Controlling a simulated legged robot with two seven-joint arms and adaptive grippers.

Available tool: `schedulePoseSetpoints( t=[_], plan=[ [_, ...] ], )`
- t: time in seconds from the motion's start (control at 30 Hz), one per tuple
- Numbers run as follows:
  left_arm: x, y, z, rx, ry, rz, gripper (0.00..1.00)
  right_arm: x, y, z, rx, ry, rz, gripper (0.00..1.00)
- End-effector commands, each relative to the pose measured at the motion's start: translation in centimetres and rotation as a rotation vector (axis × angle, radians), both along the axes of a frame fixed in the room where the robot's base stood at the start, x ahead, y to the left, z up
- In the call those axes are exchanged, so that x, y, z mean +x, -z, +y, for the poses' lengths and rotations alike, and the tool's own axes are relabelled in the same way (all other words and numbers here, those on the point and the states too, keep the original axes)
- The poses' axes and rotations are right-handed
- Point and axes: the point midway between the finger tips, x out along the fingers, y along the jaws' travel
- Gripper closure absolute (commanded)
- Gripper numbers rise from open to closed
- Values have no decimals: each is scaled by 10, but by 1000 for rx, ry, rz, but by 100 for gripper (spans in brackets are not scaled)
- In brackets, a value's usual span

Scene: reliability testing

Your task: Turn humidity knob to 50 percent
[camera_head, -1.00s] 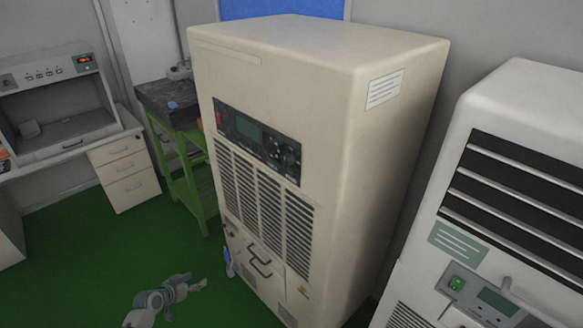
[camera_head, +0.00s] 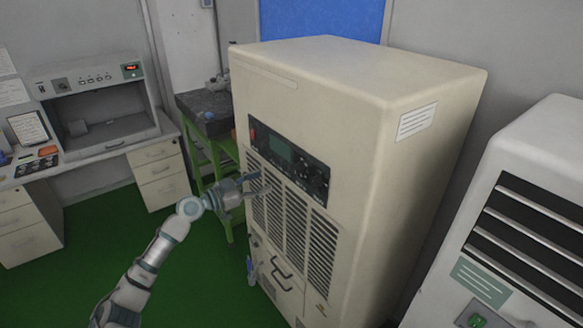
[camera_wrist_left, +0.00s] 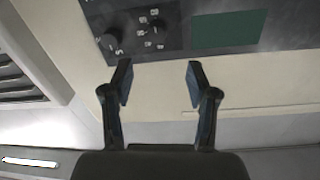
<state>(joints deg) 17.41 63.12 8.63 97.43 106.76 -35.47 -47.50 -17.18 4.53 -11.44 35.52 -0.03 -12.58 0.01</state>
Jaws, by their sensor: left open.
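The beige cabinet (camera_head: 345,110) carries a dark control panel (camera_head: 256,141) on its front, with a green display (camera_head: 281,148) and knobs (camera_head: 315,171) to the display's right. In the left wrist view the panel (camera_wrist_left: 190,48) lies across the top, with the display (camera_wrist_left: 228,31), a larger knob (camera_wrist_left: 108,41) and a smaller knob (camera_wrist_left: 157,24). I cannot read which one is the humidity knob. My left gripper (camera_head: 264,182) is open and empty in front of the vents, below the panel. Its parted fingers (camera_wrist_left: 160,74) point toward the panel, apart from the knobs.
Vent slats (camera_head: 295,228) and a dark handle (camera_head: 281,279) are below the panel. A white unit (camera_head: 530,155) stands close on the right. A green-legged stand (camera_head: 222,155) and a desk with drawers (camera_head: 160,172) are on the left. Green floor (camera_head: 190,270) is open in front.

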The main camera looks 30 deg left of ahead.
Motion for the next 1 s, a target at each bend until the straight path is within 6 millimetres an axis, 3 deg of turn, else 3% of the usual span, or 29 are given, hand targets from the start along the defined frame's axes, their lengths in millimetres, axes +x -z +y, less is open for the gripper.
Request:
schedulePoseSetpoints(
  t=[0.03,0.3,0.5,0.93,1.0],
  plan=[
    [10,-7,-5,-4,0,-5,41,1,-10,1,0,0,-2,60],
    [65,-6,-33,-4,1,-2,41,3,-36,1,1,1,-5,60],
    [92,-2,-44,-5,0,-1,41,4,-45,1,1,1,-5,60],
    [102,1,-49,-1,0,0,41,4,-47,0,0,0,-5,60],
    [102,1,-50,-1,0,0,56,3,-47,0,0,0,-5,60]
  ],
)
